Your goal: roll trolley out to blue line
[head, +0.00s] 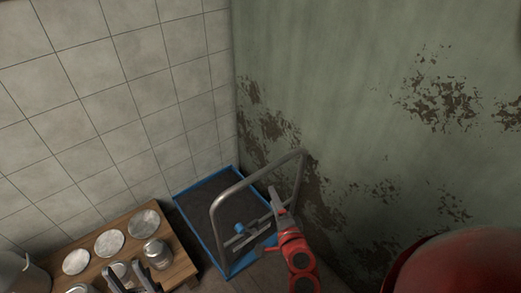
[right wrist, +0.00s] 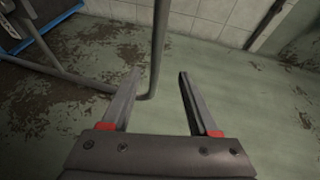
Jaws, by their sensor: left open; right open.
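The trolley has a dark deck with a blue rim (head: 187,218) and stands in the corner in the head view. Its grey tube handle (head: 245,179) rises over the deck. My right gripper (head: 279,199) is open beside the handle's right side. In the right wrist view the handle tube (right wrist: 160,45) shows in the gap between the open fingers (right wrist: 160,72); I cannot tell if it touches them. The trolley's blue edge (right wrist: 55,25) is at upper left there. My left gripper (head: 130,277) is open and empty at the bottom left. No blue line shows.
A wooden table (head: 180,267) with several metal lids and jars stands left of the trolley, and a milk can (head: 22,275) is at its left. A tiled wall (head: 110,90) and a peeling green wall (head: 350,80) meet behind the trolley.

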